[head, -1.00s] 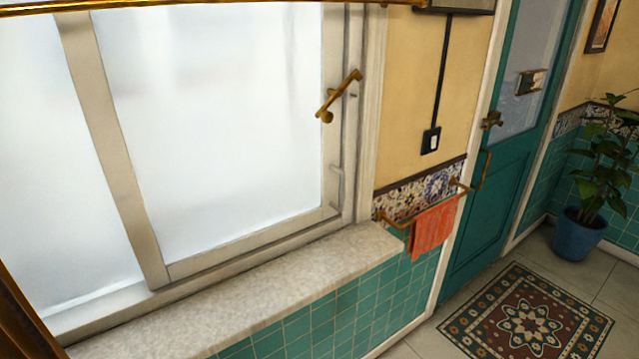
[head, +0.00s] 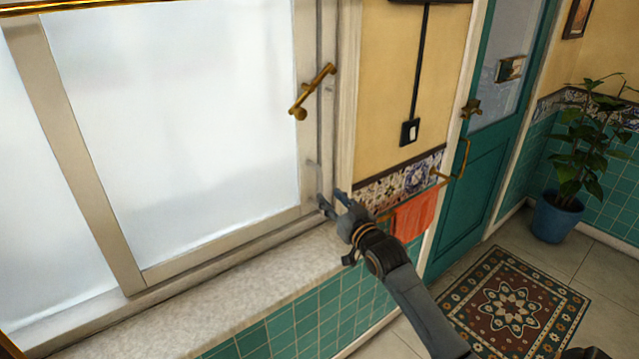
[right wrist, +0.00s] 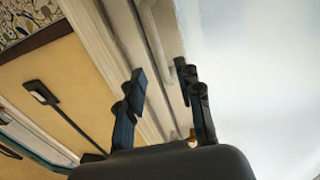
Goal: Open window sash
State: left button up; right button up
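The window sash (head: 122,215) is a pale frame around frosted glass, and it looks shut in its frame. A brass handle (head: 313,91) sits on the sash's right stile, tilted. My right gripper (head: 333,200) is at the lower right corner of the window, fingers apart and empty, close to the stile. In the right wrist view the two dark fingers (right wrist: 160,82) are spread, with the window frame and glass beyond them. My left gripper is not in view.
A stone sill (head: 200,309) runs below the window. To the right, an orange towel (head: 414,215) hangs on a brass rail near my right arm. A green door (head: 468,190), a potted plant (head: 556,214) and a patterned rug (head: 512,308) are farther right.

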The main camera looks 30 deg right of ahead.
aim_at(321, 188)
jog(key=w, duration=0.4)
jog(key=w+p, duration=0.1)
jog(key=w, duration=0.2)
jog(key=shift+d, duration=0.4)
jog(key=shift+s, duration=0.1)
jog(key=shift+c, duration=0.2)
grip_shut()
